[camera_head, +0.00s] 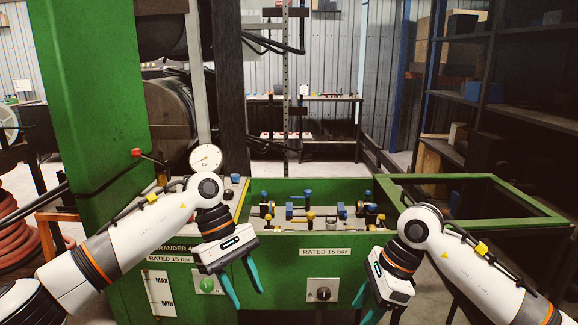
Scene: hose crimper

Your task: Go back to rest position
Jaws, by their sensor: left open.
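My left gripper (250,298) hangs in front of the green machine's front panel (275,293), between a green button and a black knob. Its two teal fingers are apart, with nothing between them. My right gripper (362,312) points down and to the left in front of the panel's right part. Its teal fingers run to the bottom edge of the picture, so its opening is unclear. No held object shows in it. Both white arms come in from the lower corners and bend at the elbow or wrist above the panel.
A green tray with blue, yellow and black valve fittings (310,212) lies behind the grippers. A pressure gauge (206,158) and a red-knobbed lever (137,153) stand at left. A green open frame (490,178) is at right. A coiled red hose (22,235) hangs far left.

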